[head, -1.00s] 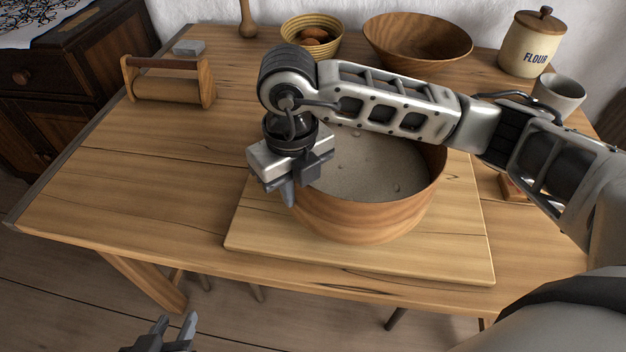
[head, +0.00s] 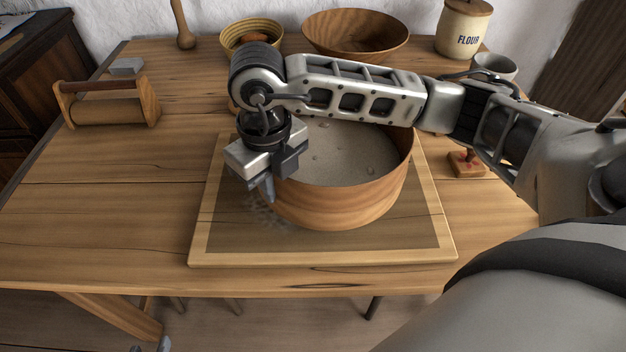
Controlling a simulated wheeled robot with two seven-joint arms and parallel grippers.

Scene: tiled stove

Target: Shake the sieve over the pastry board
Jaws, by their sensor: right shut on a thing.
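The sieve (head: 345,203) is a round wooden hoop with pale grey flour and a few small lumps inside. My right gripper (head: 262,188) is shut on its left rim; its arm crosses over the far rim and hides part of it. The sieve is over the pastry board (head: 325,257), a pale wooden slab at the table's front. The board's middle shows a darker rectangle inside a lighter border. Blurred grey specks show below the gripper, left of the sieve. Only the fingertips of my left gripper (head: 150,346) show at the bottom edge.
A wooden roller in a frame (head: 108,113) and a grey block (head: 127,66) are at left. A yellow basket (head: 251,32), a large wooden bowl (head: 355,38), a flour jar (head: 463,28) and a grey cup (head: 494,66) stand behind. The table (head: 120,215) is clear left of the board.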

